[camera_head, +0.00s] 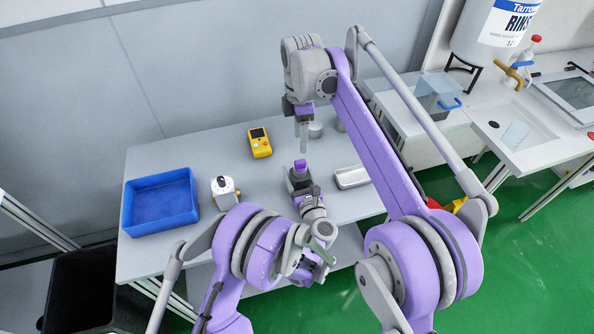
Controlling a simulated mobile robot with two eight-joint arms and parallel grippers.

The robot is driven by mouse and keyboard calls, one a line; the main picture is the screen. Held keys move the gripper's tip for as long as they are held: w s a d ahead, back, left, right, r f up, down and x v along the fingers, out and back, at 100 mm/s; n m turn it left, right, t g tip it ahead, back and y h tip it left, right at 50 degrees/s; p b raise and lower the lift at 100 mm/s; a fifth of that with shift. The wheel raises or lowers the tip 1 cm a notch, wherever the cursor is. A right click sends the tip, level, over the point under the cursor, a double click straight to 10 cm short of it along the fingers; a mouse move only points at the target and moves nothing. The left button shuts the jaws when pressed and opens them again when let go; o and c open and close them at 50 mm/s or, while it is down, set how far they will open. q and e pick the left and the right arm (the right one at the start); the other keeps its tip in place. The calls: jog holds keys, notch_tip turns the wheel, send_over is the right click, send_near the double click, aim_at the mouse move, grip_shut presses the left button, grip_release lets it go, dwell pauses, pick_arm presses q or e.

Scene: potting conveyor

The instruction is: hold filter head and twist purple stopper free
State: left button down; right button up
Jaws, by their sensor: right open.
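A small bright purple piece, which looks like the stopper (300,165), stands up at the tip of my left arm, near the table's middle. The dark part just below it is at my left gripper (298,181); I cannot make out the filter head there for certain, nor the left fingers' closure. My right gripper (303,139) points down from above, open and empty, with its fingertips a little above the purple piece in the picture. I cannot tell the exact gap between them.
A blue tray (160,224), a white fitting with a black knob (224,192) and a yellow handheld device (260,143) are on the table to the left. Grey cylinders (316,130) stand behind my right gripper.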

notch_tip(320, 180, up, 5)
jog(key=shift+f, duration=0.15)
pick_arm(q)
grip_release()
